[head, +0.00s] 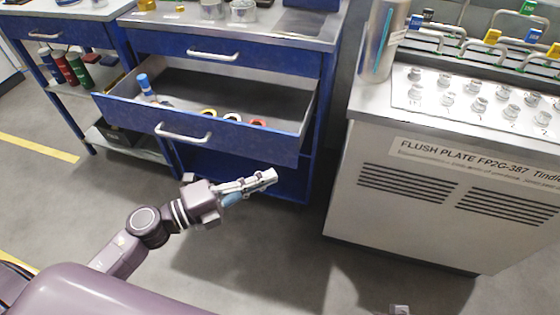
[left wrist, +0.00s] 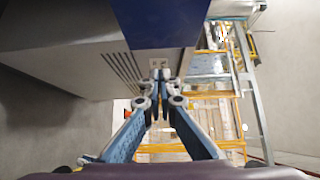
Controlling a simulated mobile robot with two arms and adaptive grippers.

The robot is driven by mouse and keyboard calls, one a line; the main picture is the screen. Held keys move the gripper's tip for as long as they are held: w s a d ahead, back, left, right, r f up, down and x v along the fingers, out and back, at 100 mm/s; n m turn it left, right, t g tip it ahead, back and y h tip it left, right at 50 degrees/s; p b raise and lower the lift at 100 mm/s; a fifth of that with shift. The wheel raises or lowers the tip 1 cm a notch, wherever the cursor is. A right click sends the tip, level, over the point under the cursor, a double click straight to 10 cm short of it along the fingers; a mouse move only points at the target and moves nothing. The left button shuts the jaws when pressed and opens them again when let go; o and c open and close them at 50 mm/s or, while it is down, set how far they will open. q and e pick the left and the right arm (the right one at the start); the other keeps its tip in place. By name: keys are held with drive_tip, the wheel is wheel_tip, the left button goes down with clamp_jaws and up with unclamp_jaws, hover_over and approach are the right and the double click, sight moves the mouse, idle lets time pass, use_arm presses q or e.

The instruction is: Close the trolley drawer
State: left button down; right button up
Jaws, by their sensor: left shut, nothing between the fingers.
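The blue trolley (head: 312,135) stands at the upper middle of the head view. Its lower drawer (head: 230,137) is pulled well out, with a silver bar handle (head: 183,133) on its front. A blue-capped item and several small rings lie inside. The upper drawer (head: 213,55) is closed.
A grey flush plate cabinet (head: 360,210) with vents stands to the right, across a narrow gap from the trolley. A blue bench (head: 60,35) with shelves stands at the left. Bare grey floor (head: 270,255) lies in front. The left wrist view shows an orange-edged rack (left wrist: 215,105).

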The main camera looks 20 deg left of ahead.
sight(294, 155)
use_arm(q)
drive_tip(key=w, duration=0.1)
drive_tip(key=w+d, duration=0.1)
drive_tip(key=w, duration=0.3)
drive_tip(key=shift+d, duration=0.4)
drive_tip(key=shift+w, duration=0.25)
use_arm(e)
drive_tip(key=shift+w+r, duration=0.15)
drive_tip(key=shift+r, duration=0.4)
use_arm(q)
drive_tip(key=shift+w, duration=0.1)
